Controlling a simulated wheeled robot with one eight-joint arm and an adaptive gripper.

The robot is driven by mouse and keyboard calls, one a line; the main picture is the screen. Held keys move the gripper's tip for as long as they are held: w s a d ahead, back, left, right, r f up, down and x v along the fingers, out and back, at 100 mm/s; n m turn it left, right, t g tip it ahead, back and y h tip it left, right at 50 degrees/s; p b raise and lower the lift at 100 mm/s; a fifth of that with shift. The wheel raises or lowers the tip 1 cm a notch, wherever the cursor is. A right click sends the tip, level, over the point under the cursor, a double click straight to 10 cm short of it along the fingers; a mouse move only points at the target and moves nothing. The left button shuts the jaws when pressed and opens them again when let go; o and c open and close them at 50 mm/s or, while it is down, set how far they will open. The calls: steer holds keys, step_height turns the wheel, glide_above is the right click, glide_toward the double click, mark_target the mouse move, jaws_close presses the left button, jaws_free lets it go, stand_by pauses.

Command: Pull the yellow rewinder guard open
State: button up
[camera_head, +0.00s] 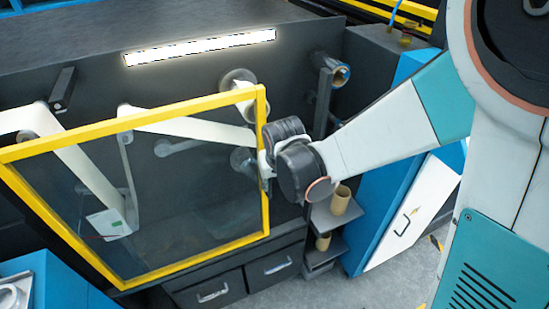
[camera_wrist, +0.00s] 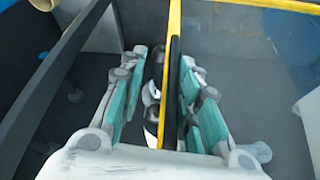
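The yellow rewinder guard (camera_head: 193,105) is a yellow frame around a clear pane, at the left and middle of the head view. I cannot tell exactly how far it stands from the machine. My gripper (camera_head: 266,160) is at the guard's right upright edge. In the wrist view, the yellow edge (camera_wrist: 174,25) runs down between the teal-padded fingers of my gripper (camera_wrist: 165,85), with a dark bar along it and dark, shiny parts on its left. The fingers are on both sides. Whether they press on the edge or its handle is unclear.
White web and rollers (camera_head: 180,128) show behind the pane. A dark upright post (camera_head: 323,103) stands right of the guard. Shelves with brown cores (camera_head: 341,199) and a blue and white cabinet (camera_head: 400,230) are farther right. Grey floor (camera_head: 340,290) shows at the bottom.

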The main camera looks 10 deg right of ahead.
steer(key=shift+w+d, duration=0.25)
steer(key=shift+d, duration=0.5)
steer(key=p+v, duration=1.1)
steer(key=v, duration=0.5)
steer(key=shift+s+p, duration=0.15)
steer(key=shift+p, duration=0.25)
stand_by(0.5)
steer(key=shift+f, duration=0.15)
stand_by(0.4)
